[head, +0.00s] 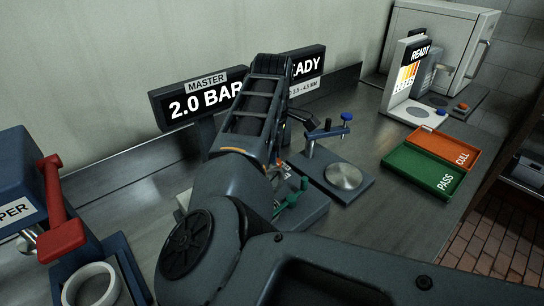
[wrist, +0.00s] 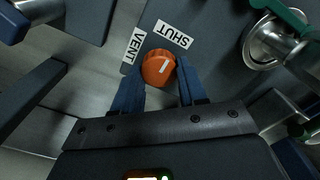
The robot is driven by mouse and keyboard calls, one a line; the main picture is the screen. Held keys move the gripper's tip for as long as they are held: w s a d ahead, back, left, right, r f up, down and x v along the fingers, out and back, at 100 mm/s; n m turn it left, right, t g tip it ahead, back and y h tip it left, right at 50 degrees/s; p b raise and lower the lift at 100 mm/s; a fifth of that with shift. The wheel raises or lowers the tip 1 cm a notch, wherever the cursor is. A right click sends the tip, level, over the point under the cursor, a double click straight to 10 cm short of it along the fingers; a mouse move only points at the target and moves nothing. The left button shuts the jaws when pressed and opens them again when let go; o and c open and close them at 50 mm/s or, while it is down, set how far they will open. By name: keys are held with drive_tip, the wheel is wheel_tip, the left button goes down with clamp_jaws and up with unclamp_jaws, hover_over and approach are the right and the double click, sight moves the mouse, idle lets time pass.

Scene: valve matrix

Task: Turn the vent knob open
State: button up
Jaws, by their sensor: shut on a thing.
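The vent knob (wrist: 157,70) is a round orange knob with a short white line on its face, seen in the wrist view. The line slants to the upper right, on the side of the "SHUT" label (wrist: 174,34) rather than the "VENT" label (wrist: 134,46). My gripper (wrist: 159,80) has its two blue fingers on either side of the knob and is shut on it. The fingers hide part of the knob's sides. In the head view my arm covers the knob and most of the gripper.
A green-handled valve (head: 291,196) stands close to the gripper. A blue-knobbed gauge stand (head: 327,133) is to its right. Behind is the "MASTER 2.0 BAR" display (head: 200,101). A red-levered blue device (head: 58,215) is at left, a green and orange tray (head: 423,171) at right.

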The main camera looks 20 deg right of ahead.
drive_tip(key=shift+c, duration=0.7)
drive_tip(key=n, duration=0.3)
drive_tip(key=shift+a, duration=0.15)
drive_tip(key=n, duration=0.5)
drive_tip(key=shift+s+n+b, duration=0.15)
drive_tip(key=shift+n+b, duration=0.15)
drive_tip(key=shift+b, duration=0.1)
drive_tip(key=n, duration=0.4)
drive_tip(key=shift+n, duration=0.3)
drive_tip(key=n, duration=0.4)
drive_tip(key=shift+s+n, duration=0.1)
drive_tip(key=shift+n, duration=0.2)
